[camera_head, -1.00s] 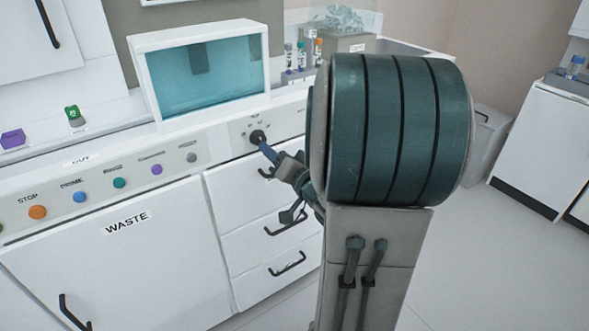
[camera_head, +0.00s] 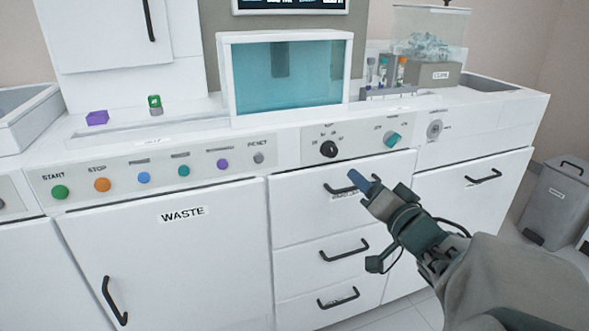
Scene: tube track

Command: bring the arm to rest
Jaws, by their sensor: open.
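My gripper (camera_head: 358,181) is in front of the top drawer (camera_head: 296,212), pointing up and to the left. Its blue fingertip overlaps the drawer's handle in the picture; I cannot tell whether it touches. No object shows in the gripper. My arm enters from the lower right corner. The black knob (camera_head: 329,149) on the panel above the drawer is clear of the gripper, as is the teal knob (camera_head: 392,139) to its right.
The white bench has a button row with a green START button (camera_head: 60,192). A teal-windowed box (camera_head: 285,80), a tube rack (camera_head: 388,94), a purple block (camera_head: 97,118) and a green-capped item (camera_head: 155,104) stand on top. A grey bin (camera_head: 556,200) stands at the right.

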